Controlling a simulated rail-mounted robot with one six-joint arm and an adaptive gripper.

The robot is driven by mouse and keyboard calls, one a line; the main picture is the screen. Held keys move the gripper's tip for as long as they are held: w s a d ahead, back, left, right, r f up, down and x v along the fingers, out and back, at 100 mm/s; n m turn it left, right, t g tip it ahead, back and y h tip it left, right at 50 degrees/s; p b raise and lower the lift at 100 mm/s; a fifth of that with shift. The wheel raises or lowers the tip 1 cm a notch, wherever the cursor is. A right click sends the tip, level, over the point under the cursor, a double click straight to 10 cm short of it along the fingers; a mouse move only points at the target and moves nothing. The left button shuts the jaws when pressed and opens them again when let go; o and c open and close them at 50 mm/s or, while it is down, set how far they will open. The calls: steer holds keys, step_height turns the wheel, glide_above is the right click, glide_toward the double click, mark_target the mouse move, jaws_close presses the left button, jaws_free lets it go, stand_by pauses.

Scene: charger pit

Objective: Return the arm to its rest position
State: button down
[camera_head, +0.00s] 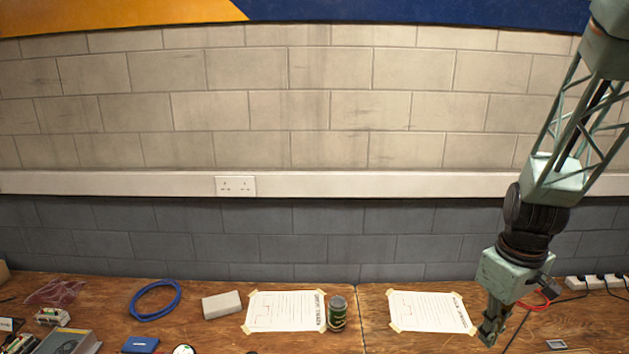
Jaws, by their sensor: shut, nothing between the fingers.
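My gripper (489,338) is at the lower right, at the end of my green arm, which reaches down from the top right corner. It points down over the wooden bench, just right of the right-hand taped paper sheet (432,311). Its fingers look closed and hold nothing that I can see. I cannot tell how high the fingertips are above the bench.
The wooden bench (375,340) runs along a block wall. A dark green can (337,313) stands beside the left sheet (284,311). A pale block (221,305), blue cable coil (155,300), red cable (537,302) and power strip (597,282) also lie there.

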steer(key=s+a+r+m+t, duration=0.1)
steer(key=s+a+r, duration=0.4)
steer(key=a+r, duration=0.25)
steer(key=s+a+r+m+t, duration=0.1)
steer(key=s+a+r, duration=0.4)
steer(key=r, duration=0.4)
steer(key=s+a+r+m, duration=0.1)
steer(key=s+a+r, duration=0.3)
steer(key=s, duration=0.3)
steer(key=s+a+r+t, duration=0.1)
steer(key=s+a+r, duration=0.2)
steer(key=s+a, duration=0.2)
steer(key=shift+s+a+r+m, duration=0.25)
steer(key=shift+s+r+m, duration=0.15)
steer(key=shift+s, duration=1)
steer(key=shift+w, duration=0.15)
